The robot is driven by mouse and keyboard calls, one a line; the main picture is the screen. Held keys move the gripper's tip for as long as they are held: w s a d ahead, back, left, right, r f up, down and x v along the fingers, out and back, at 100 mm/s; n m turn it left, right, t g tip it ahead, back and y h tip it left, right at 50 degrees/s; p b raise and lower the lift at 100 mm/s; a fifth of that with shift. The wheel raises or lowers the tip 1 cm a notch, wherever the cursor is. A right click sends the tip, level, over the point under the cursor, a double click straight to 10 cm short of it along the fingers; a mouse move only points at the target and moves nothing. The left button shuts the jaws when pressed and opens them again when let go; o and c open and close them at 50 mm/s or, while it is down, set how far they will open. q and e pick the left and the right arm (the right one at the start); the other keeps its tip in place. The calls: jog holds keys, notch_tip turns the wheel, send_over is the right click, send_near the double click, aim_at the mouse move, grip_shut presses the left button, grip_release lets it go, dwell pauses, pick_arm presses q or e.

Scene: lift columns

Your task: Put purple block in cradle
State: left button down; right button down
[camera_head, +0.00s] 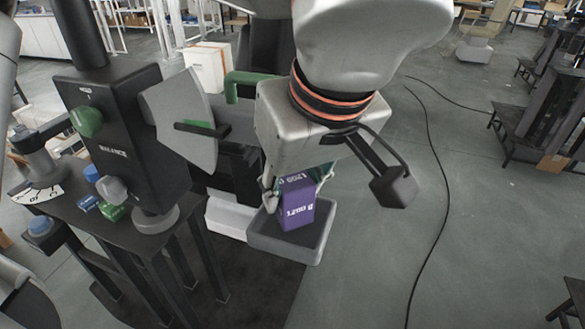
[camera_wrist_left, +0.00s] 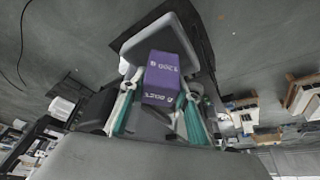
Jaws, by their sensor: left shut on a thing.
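The purple block (camera_head: 298,204) has white printing and stands about upright. My left gripper (camera_head: 296,188) is shut on it from above, one finger on each side. In the left wrist view, the block (camera_wrist_left: 163,76) sits between the green-padded fingers of the gripper (camera_wrist_left: 160,98). The cradle, a grey open tray (camera_head: 283,248), is directly below and around the block's lower end in the head view. I cannot tell whether the block touches the tray floor. The tray's rim (camera_wrist_left: 143,40) also shows beyond the block in the wrist view. My right gripper is not in view.
A dark balance column (camera_head: 115,125) with a green knob stands to the left. Small blue and green blocks (camera_head: 100,205) lie on the dark table (camera_head: 150,238) beside it. A black cable (camera_head: 436,210) runs along the open floor to the right.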

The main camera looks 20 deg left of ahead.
pick_arm(q)
jog(key=shift+f, duration=0.95)
jog(key=shift+f, duration=0.1)
jog(key=c, duration=1.5)
grip_release()
jog(key=v, duration=1.2)
